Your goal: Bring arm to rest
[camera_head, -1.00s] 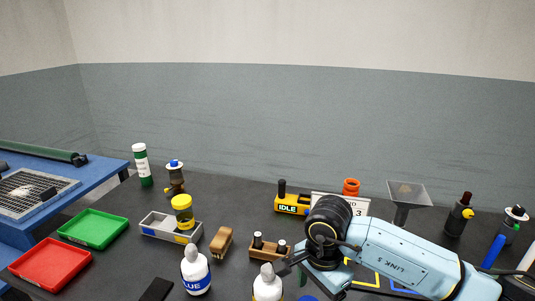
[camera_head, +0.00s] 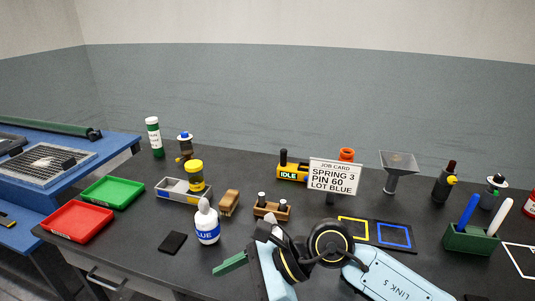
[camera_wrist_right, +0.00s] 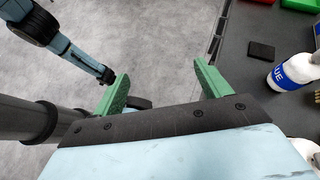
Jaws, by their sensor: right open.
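My right arm (camera_head: 390,278) is bent in at the lower right in the head view, over the table's front part. My right gripper is at the table's front edge; one green finger shows in the head view (camera_head: 230,263). In the right wrist view the gripper (camera_wrist_right: 160,70) is open and empty, with both green fingers apart above the grey floor. Nothing lies between the fingers. An arm link of mine shows at the upper left of that view. My left gripper is not in view.
A blue-labelled white bottle (camera_head: 207,225) and a black pad (camera_head: 172,243) stand near the gripper. Another white-topped bottle is mostly hidden behind my arm. A job card (camera_head: 335,175), a green holder (camera_head: 470,240), a red tray (camera_head: 77,222) and a green tray (camera_head: 112,192) are on the table.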

